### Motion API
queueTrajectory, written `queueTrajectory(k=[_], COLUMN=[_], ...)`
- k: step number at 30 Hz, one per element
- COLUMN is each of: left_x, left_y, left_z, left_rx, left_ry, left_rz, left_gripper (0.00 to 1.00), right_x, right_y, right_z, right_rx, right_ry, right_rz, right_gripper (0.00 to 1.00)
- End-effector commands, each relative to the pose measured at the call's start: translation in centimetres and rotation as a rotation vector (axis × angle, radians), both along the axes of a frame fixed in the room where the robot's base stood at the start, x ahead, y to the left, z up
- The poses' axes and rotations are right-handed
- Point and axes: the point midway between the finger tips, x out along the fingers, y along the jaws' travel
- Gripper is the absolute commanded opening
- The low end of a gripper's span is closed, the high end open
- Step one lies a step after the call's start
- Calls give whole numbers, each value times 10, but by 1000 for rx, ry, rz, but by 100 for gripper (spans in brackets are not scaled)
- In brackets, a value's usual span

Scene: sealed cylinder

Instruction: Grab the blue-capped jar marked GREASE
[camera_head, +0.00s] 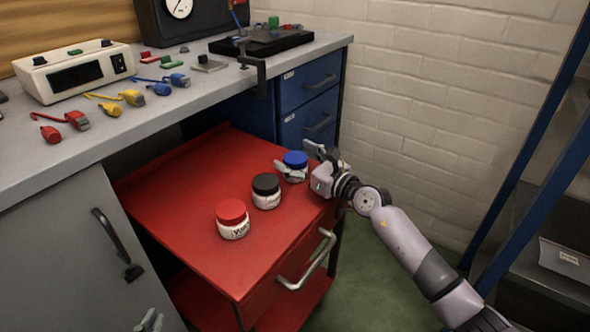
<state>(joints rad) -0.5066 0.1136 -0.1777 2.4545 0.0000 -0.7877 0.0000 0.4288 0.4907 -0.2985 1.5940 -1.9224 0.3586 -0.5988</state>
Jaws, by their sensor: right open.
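The blue-capped jar (295,159) stands upright near the far right corner of the red cart top (180,192). One finger covers much of its body, so I cannot read its label. My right gripper (297,161) is open, with one finger on the near side of the jar and the other beyond its right side. I cannot tell whether either finger touches it. My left gripper (149,321) shows only in part at the bottom edge, low in front of the grey cabinet, away from the jars.
A black-capped jar (266,192) and a red-capped jar (233,219) stand nearer on the cart. The grey workbench (160,104) holds a meter, clips and tools on the left. A brick wall (450,90) and blue rack (535,140) are at right.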

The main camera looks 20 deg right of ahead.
Motion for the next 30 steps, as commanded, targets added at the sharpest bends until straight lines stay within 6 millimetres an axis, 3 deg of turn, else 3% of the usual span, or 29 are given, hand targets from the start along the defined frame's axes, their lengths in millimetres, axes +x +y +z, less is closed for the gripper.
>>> queueTrajectory(k=[9,30], left_x=[2,2], left_y=[-1,-1], left_z=[4,3], left_rx=[-5,-4], left_ry=[-20,-18], left_rz=[-1,-1], left_gripper=[0,0], right_x=[3,2], right_y=[2,1], right_z=[0,0], right_rx=[0,0], right_ry=[0,0], right_rz=[0,0], right_gripper=[74,27])
